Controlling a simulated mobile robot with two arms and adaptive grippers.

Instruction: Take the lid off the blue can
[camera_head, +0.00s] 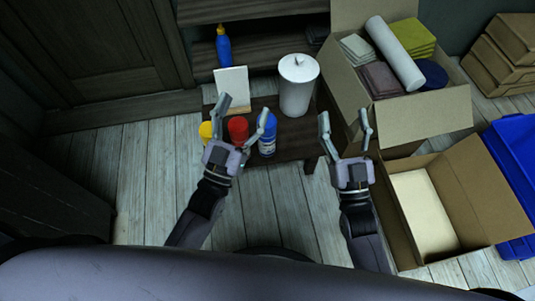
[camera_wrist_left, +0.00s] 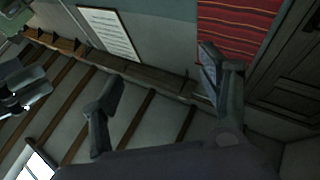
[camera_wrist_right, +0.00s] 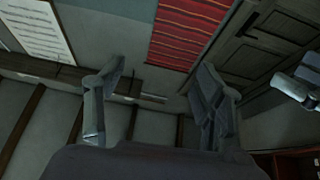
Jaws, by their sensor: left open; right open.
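A small blue can (camera_head: 267,144) with a pale label stands on a low dark table, just right of my left gripper's fingers. Its top is partly hidden by a fingertip in the head view. My left gripper (camera_head: 242,119) is open and empty, in front of the table from the head camera. A red can (camera_head: 238,129) shows between its fingers. My right gripper (camera_head: 345,128) is open and empty, to the right of the table. The wrist views show the open fingers of my left gripper (camera_wrist_left: 160,90) and right gripper (camera_wrist_right: 150,95) against the ceiling and wall, with no can.
On the dark table (camera_head: 295,140) are a yellow can (camera_head: 206,131), a white panel (camera_head: 232,86) and a white lidded canister (camera_head: 297,86). A full carton (camera_head: 425,115) and an open carton (camera_head: 470,190) crowd the right. Floor at left (camera_head: 150,160) is clear.

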